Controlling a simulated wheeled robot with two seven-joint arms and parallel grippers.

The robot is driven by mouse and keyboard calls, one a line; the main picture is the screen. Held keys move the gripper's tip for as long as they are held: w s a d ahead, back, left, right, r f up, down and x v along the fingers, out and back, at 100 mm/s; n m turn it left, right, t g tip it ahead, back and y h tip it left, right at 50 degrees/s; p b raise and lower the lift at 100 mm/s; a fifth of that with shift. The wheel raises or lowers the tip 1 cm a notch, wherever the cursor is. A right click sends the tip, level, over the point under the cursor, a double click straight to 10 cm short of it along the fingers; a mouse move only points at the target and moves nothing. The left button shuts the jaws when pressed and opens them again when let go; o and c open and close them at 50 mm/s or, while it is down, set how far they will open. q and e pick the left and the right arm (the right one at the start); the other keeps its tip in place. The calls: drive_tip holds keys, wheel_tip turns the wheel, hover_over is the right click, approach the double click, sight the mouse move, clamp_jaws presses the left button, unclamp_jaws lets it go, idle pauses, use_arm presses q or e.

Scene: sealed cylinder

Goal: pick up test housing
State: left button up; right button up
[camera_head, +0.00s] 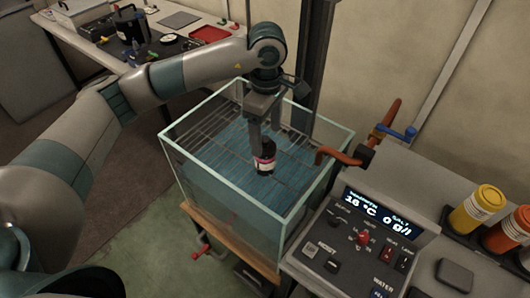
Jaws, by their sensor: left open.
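The test housing (265,164) appears to be a small dark cylinder with a pink band and a pale label. It is inside the glass-walled tank (186,184), over the wire rack and blue water. My left gripper (264,136) points down over the tank with its jaws open. Its fingers are right at the top of the cylinder, and part of that top is hidden by them. I cannot tell whether they touch it. My right gripper is not in view.
A control panel (362,240) with a lit display stands right of the tank. An orange pipe with a blue valve handle (397,131) reaches to the tank's right rim. Yellow and orange jars (478,207) stand far right. A cluttered bench (150,35) is at the back left.

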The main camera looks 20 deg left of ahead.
sight(266, 147)
use_arm(q)
wheel_tip(266, 147, down, 4)
drive_tip(key=shift+f+p, duration=0.1)
drive_tip(key=shift+p, duration=0.65)
drive_tip(key=shift+f, duration=0.65)
drive_tip(key=shift+w+a+f+p, duration=0.1)
drive_tip(key=shift+a+f+p, duration=0.05)
drive_tip(key=shift+f+p, duration=0.85)
drive_tip(key=shift+a+f+p, duration=0.1)
drive_tip(key=shift+f+p, duration=0.6)
drive_tip(key=shift+f, duration=0.2)
drive_tip(key=shift+w+f, duration=0.1)
drive_tip(key=shift+f, duration=0.6)
drive_tip(key=shift+c, duration=0.5)
